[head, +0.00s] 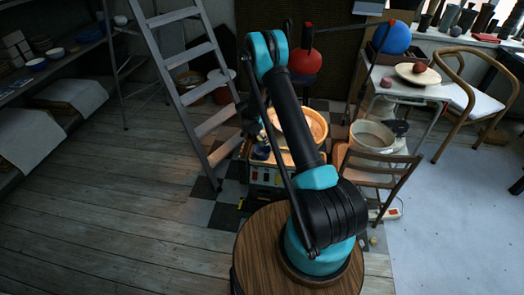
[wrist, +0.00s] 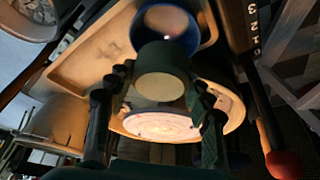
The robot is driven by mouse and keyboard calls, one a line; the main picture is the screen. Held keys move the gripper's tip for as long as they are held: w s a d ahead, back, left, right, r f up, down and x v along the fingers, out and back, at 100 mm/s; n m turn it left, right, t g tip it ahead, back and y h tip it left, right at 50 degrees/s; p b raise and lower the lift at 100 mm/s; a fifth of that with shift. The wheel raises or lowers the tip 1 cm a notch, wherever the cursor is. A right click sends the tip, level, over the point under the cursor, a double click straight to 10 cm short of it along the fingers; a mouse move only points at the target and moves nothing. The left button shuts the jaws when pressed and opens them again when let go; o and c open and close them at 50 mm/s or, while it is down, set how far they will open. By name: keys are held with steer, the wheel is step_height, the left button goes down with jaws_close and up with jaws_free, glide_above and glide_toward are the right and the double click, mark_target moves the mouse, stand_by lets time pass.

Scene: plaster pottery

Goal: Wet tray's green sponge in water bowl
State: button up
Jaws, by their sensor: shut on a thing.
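My gripper (wrist: 163,82) is shut on a dark green, round-sided block with a paler flat face, which looks like the green sponge (wrist: 164,56). A finger presses on each side of it. In the wrist view, a blue-rimmed bowl (wrist: 137,33) lies just beyond the sponge, which overlaps the bowl's near edge. Its inside is pale brown with a bright glint. I cannot tell whether the sponge touches the bowl. The bowl is on a pale wooden tray (wrist: 88,62). In the head view, my gripper (head: 254,130) is dark and small beside the tray (head: 287,159), partly behind my arm.
A white ringed disc (wrist: 160,125) shows below the sponge in the wrist view. In the head view, a large basin (head: 316,122) is behind my arm. A stepladder (head: 200,85) stands close on the left and a wooden chair (head: 380,170) on the right. The left floor is clear.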

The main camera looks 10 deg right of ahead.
stand_by(0.3)
steer(key=shift+r, duration=2)
